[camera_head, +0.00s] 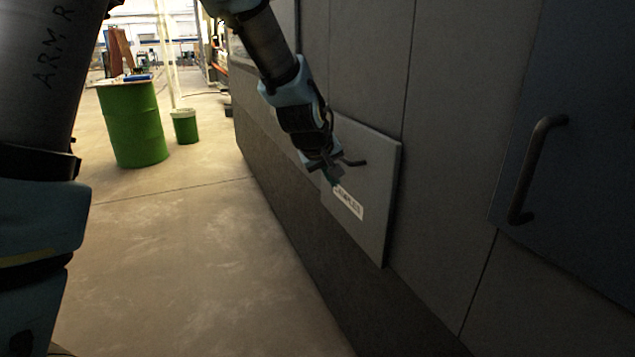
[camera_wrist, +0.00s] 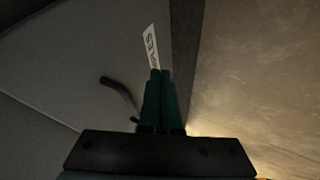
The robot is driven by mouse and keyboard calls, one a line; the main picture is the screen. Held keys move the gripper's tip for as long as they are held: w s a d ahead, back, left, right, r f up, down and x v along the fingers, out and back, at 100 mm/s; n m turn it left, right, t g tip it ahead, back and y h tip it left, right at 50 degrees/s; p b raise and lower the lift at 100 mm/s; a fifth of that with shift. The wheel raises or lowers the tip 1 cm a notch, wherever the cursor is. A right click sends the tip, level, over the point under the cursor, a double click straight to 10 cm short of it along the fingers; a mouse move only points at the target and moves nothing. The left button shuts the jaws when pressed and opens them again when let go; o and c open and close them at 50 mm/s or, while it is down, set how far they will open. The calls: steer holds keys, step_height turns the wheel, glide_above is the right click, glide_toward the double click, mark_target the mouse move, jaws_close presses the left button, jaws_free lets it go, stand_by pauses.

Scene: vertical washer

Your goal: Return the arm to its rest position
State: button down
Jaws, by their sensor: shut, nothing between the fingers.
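My arm reaches in from the top of the head view, with my gripper (camera_head: 334,181) pointing down in front of a grey hatch panel (camera_head: 375,205) on the machine wall. In the wrist view my gripper (camera_wrist: 161,75) shows two green fingers together, shut and empty. The hatch has a white label (camera_head: 348,201) and a dark handle (camera_head: 354,162) beside the fingers. The handle also shows in the wrist view (camera_wrist: 118,92), left of the fingers and apart from them in that picture. I cannot tell whether the gripper touches the hatch.
A darker panel with a large black handle (camera_head: 533,170) is at the right. The concrete floor (camera_head: 200,260) left of the machine is clear. A large green drum (camera_head: 133,125) and a smaller green bin (camera_head: 185,127) stand farther back.

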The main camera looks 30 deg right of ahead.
steer(key=w+a+y+p, duration=0.1)
steer(key=w+a+y, duration=0.15)
steer(key=a, duration=0.95)
steer(key=w+a+y, duration=0.1)
steer(key=w+a, duration=0.2)
steer(key=a, duration=1)
steer(key=s+a, duration=0.3)
steer(key=a, duration=0.3)
steer(key=s+a+n+g+y, duration=0.1)
steer(key=s+a, duration=0.2)
steer(key=a, duration=0.4)
steer(key=s+a+g+y, duration=0.1)
steer(key=s+a, duration=0.2)
steer(key=a, duration=0.4)
steer(key=shift+f+p, duration=0.4)
steer(key=shift+p, duration=0.05)
steer(key=shift+y, duration=0.25)
